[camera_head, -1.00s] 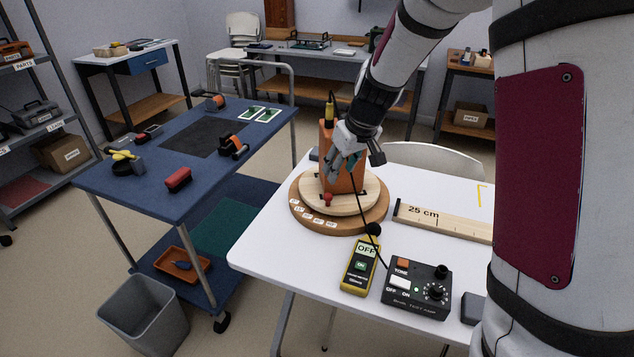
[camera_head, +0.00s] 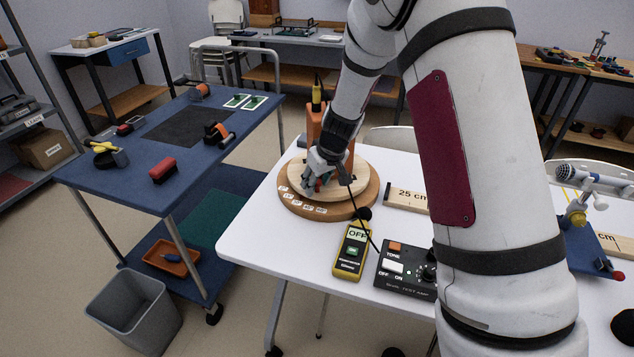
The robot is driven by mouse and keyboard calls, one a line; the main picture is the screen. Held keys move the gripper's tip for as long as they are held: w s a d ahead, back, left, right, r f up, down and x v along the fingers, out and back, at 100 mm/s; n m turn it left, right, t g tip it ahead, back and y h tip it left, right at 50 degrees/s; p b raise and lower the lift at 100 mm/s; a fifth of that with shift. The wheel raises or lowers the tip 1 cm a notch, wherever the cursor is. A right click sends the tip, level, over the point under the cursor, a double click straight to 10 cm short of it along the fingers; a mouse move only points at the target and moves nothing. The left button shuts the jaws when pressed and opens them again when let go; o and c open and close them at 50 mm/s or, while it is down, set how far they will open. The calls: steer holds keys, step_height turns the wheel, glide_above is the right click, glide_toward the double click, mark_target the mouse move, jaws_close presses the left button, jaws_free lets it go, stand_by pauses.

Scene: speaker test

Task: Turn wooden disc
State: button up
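The pale wooden disc (camera_head: 338,191) lies on a wider brown round base (camera_head: 335,213) with small white labels along its front edge, at the table's far left corner. An orange box (camera_head: 313,128) stands upright on the disc, partly hidden behind my arm. My gripper (camera_head: 317,185) is low over the front left part of the disc, pointing down. A small bit of red shows by its fingertips, where it covers the disc's red knob. The fingers are small and partly covered, so I cannot tell whether they are closed on the knob.
A yellow meter (camera_head: 351,252) reading OFF and a black test amp (camera_head: 402,270) stand in front of the base, with a cable running near them. A wooden 25 cm ruler (camera_head: 406,198) lies to the right. A microphone stand (camera_head: 577,212) is at far right. The table's front left is clear.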

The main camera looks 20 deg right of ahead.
mark_target(300, 173)
jaws_close()
steer(key=shift+w+a, duration=0.1)
steer(key=shift+a, duration=0.05)
stand_by(0.4)
steer(key=shift+w+a+m+p, duration=0.3)
steer(key=shift+a+m+p, duration=0.05)
steer(key=shift+m+p, duration=0.35)
steer(key=shift+w+a+m+h+p, duration=0.6)
steer(key=shift+w+m+p, duration=0.1)
steer(key=shift+m, duration=0.2)
steer(key=shift+w+a+m+h+p, duration=0.3)
steer(key=shift+w+m, duration=0.2)
steer(key=shift+m, duration=0.2)
steer(key=shift+w+a+m+h+p, duration=0.2)
steer(key=shift+w+m+p, duration=0.1)
steer(key=shift+w+m, duration=0.3)
steer(key=shift+m, duration=0.3)
jaws_free()
steer(key=shift+a, duration=0.1)
